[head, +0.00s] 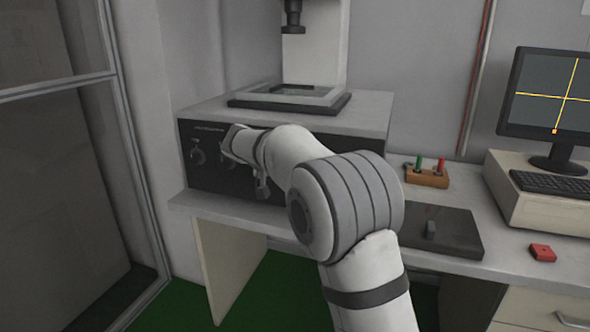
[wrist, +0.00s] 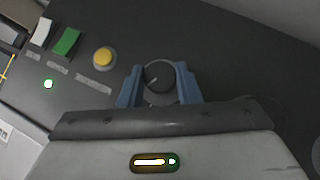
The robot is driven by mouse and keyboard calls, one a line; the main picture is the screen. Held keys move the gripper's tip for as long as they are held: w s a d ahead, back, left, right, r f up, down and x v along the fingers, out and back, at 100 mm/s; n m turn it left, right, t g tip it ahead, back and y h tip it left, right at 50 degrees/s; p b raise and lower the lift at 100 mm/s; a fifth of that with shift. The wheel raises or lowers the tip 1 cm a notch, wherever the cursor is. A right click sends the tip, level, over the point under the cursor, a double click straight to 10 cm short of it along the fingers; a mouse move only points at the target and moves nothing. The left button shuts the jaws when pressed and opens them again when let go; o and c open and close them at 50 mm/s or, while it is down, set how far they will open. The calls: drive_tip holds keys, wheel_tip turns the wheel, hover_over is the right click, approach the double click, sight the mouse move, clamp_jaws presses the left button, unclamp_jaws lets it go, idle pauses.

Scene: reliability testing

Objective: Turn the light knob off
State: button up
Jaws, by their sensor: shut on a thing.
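The dark round knob (wrist: 158,74) sits on the black control panel in the wrist view, with a pale pointer mark on its face. My gripper (wrist: 159,84) has its two blue fingers on either side of the knob, shut on it. In the head view my gripper (head: 235,146) is at the front of the black panel (head: 222,182). My gripper and arm hide the held knob and much of the panel there. A small light (wrist: 48,84) glows whitish-green on the panel.
Another knob (head: 197,153) is at the panel's left. A yellow button (wrist: 103,58), a green switch (wrist: 66,42) and a white switch (wrist: 42,31) are left of the held knob in the wrist view. A monitor (head: 545,95) stands at right.

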drive_tip(key=n+h+p, duration=0.1)
drive_tip(key=h, duration=0.1)
drive_tip(key=n+h+p, duration=0.1)
drive_tip(key=h, duration=0.1)
drive_tip(key=shift+a+f+n+g+p, duration=0.1)
drive_tip(key=shift+a+n+g+p, duration=0.2)
drive_tip(key=shift+g, duration=0.1)
idle(0.4)
drive_tip(key=o, duration=1)
drive_tip(key=shift+c, duration=0.2)
drive_tip(key=p+v, duration=0.1)
drive_tip(key=v, duration=0.6)
drive_tip(key=shift+s+a, duration=0.2)
drive_tip(key=shift+a, duration=0.2)
